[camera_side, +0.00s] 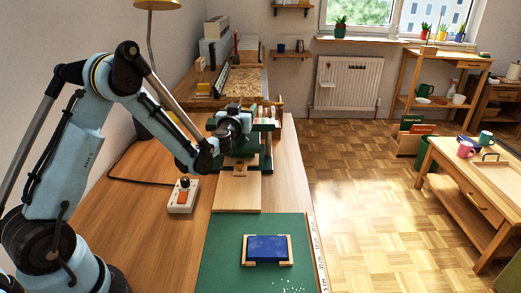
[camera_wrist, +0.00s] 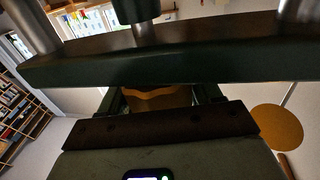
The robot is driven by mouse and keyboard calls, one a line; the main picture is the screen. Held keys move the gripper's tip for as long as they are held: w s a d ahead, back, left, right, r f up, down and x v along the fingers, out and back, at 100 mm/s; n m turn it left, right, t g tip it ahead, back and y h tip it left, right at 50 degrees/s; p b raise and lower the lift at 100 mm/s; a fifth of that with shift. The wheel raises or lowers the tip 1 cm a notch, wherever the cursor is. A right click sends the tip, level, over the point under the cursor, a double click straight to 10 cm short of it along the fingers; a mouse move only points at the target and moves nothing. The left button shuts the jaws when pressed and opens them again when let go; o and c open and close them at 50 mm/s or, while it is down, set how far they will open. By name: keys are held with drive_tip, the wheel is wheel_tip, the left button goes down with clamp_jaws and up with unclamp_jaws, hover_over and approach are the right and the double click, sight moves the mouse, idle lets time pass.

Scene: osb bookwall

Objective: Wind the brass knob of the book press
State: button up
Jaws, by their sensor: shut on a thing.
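The dark green book press (camera_side: 266,150) stands on the wooden bench in the side view. My gripper (camera_side: 246,123) is at its top, and my wrist hides the knob there. In the wrist view, the press's dark crossbar (camera_wrist: 150,52) spans the picture with metal posts rising from it. Behind and below it, a brass-coloured piece, apparently the knob (camera_wrist: 155,98), sits between the dark fingers of my gripper (camera_wrist: 160,94). My gripper is shut on it. The knob is partly covered by the crossbar and the gripper's body.
A pale wooden board (camera_side: 237,192) lies in front of the press. A blue book (camera_side: 267,246) in a wooden holder rests on the green mat (camera_side: 222,270). A switch box (camera_side: 183,197) with a cable stands left of the board. A brass lamp (camera_side: 157,4) stands behind.

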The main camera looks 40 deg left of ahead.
drive_tip(key=shift+d+m+t+h, duration=0.15)
drive_tip(key=shift+m+t+h, duration=0.75)
drive_tip(key=shift+m+h, duration=0.65)
drive_tip(key=shift+w+d+h, duration=0.1)
drive_tip(key=shift+h, duration=0.55)
drive_tip(key=o, duration=1)
drive_tip(key=shift+c, duration=0.2)
drive_tip(key=shift+v, duration=3.75)
drive_tip(key=shift+f, duration=0.1)
